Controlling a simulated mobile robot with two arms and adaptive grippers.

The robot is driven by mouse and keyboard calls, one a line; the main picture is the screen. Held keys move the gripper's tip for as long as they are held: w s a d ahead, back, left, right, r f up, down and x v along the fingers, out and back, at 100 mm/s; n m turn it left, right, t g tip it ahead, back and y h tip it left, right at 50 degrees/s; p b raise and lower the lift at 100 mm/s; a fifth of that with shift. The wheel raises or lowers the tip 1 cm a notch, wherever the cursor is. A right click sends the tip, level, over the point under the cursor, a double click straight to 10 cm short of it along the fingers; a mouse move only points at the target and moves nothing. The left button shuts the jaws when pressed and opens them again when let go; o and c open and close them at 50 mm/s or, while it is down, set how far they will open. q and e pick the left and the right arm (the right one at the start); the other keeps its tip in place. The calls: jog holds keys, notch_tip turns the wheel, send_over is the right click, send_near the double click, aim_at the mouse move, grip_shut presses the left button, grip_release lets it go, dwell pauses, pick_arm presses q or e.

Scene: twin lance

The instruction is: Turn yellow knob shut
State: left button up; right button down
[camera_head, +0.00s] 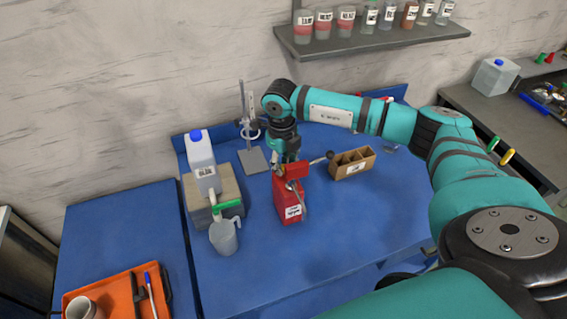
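I cannot clearly make out a yellow knob; a small dull yellow-brown patch shows at the top of the red box (289,207), partly covered by my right gripper. The red box stands on the blue table (330,230) and has a white label and grey metal rods at its top. My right gripper (288,163) points down at the box's top, close to or touching it. Its fingertips are small and partly hidden, so I cannot tell whether they are open or shut. My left gripper is not in view.
A white jug (201,150) stands on a wooden block (228,184), with a green-handled spout (228,206) above a clear pitcher (224,238). A lab stand (252,160) and a divided wooden box (352,163) flank the red box. An orange tray (112,278) lies lower left.

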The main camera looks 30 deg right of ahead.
jog(key=shift+f+m+b, duration=0.1)
jog(key=shift+m+b, duration=0.6)
jog(key=shift+m, duration=0.3)
jog(key=m+b, duration=0.1)
jog(key=m, duration=0.1)
jog(key=shift+m, duration=0.3)
jog(key=m+b, duration=0.1)
jog(key=m, duration=0.1)
jog(key=shift+w+m+b, duration=0.1)
jog(key=shift+m+b, duration=0.2)
jog(key=shift+b, duration=0.05)
jog(key=m+b, duration=0.1)
jog(key=m, duration=0.2)
jog(key=shift+m, duration=0.4)
jog(key=m, duration=0.3)
jog(key=shift+b, duration=0.4)
jog(key=shift+m, duration=1.9)
